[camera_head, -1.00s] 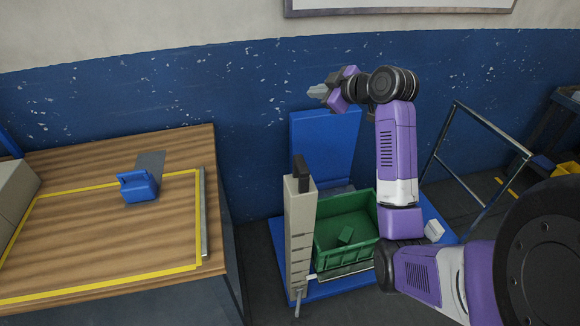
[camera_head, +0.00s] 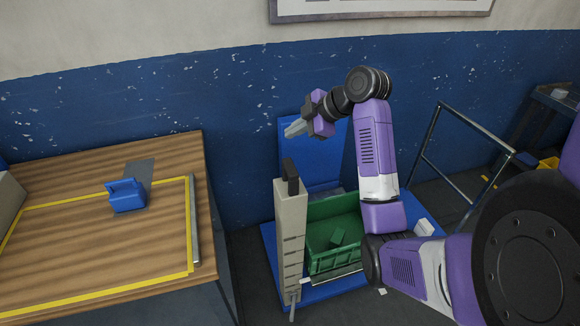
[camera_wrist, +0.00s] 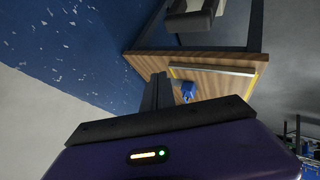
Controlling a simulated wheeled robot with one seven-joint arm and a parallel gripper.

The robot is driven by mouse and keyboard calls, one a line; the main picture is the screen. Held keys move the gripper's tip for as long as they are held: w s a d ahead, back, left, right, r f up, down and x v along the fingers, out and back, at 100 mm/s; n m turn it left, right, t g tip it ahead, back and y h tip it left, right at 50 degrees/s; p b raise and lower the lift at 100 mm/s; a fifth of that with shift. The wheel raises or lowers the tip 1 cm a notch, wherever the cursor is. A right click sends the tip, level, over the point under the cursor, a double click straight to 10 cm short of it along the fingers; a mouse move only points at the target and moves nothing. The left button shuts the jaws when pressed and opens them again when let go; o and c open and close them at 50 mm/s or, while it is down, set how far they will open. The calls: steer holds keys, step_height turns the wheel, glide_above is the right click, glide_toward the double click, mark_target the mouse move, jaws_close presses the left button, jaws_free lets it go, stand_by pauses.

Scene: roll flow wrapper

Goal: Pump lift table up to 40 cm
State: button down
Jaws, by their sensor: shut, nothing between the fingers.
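The lift table has a blue base (camera_head: 270,250) and a blue back panel (camera_head: 305,130) by the wall. A beige upright post (camera_head: 290,230) with dark marks and a black top (camera_head: 290,177) stands at its front left. A small light lever (camera_head: 306,282) shows at the post's foot. My gripper (camera_head: 290,131) is shut and empty, in the air above the post and in front of the back panel. In the wrist view, its fingers (camera_wrist: 158,92) are together.
A wooden workbench (camera_head: 120,240) with yellow tape and a blue tool (camera_head: 127,195) stands at the left. A metal rail (camera_head: 470,125) and a dark rack (camera_head: 550,110) are at the right. My arm hides part of the lift table's right side.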

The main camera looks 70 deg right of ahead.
mark_target(293, 170)
steer(key=shift+f+b, duration=3)
steer(key=shift+f, duration=1.25)
steer(key=shift+f, duration=0.45)
steer(key=shift+f+b, duration=1.85)
steer(key=shift+f, duration=0.45)
stand_by(1.0)
